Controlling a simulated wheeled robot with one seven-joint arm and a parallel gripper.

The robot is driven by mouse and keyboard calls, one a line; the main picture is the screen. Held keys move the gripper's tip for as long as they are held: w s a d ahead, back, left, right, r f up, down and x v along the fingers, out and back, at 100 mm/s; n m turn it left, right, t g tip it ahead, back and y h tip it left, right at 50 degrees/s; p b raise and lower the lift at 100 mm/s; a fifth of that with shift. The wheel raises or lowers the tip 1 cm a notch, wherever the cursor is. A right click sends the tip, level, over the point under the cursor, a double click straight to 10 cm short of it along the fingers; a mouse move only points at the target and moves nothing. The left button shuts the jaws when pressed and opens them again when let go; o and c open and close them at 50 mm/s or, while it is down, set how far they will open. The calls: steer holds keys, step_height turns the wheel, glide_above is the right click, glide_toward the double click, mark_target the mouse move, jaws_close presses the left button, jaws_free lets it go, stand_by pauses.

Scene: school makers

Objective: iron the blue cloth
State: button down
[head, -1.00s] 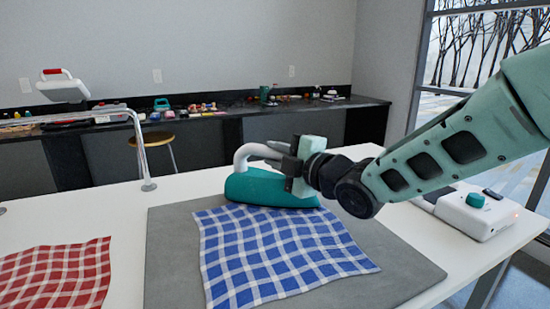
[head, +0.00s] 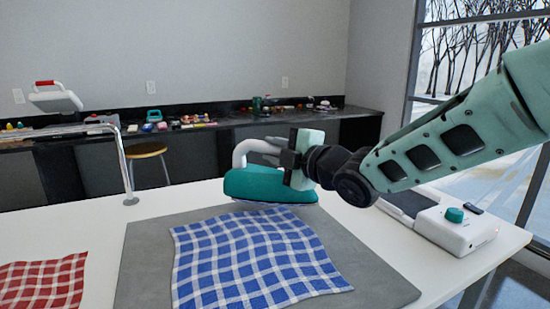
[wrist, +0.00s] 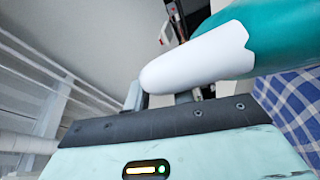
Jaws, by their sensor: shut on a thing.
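The blue checked cloth (head: 250,262) lies on the grey mat (head: 145,265) on the white table, with wavy folds across it. A teal iron with a white handle (head: 262,186) is above the far edge of the cloth, with its sole facing down. The iron looks slightly raised off the mat. In the wrist view the iron's white part (wrist: 200,62) and teal body (wrist: 285,35) show in front of my gripper, with the blue cloth (wrist: 298,105) at the right. The fingertips are mostly hidden.
A red checked cloth (head: 42,284) lies at the left of the white table (head: 160,208). A metal tube frame (head: 127,165) rises at the left. A white device with a teal knob (head: 457,228) stands at the right. A stool (head: 148,152) and cluttered counter are behind.

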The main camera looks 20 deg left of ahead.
steer(key=shift+r+p, duration=0.9)
steer(key=shift+r, duration=1.4)
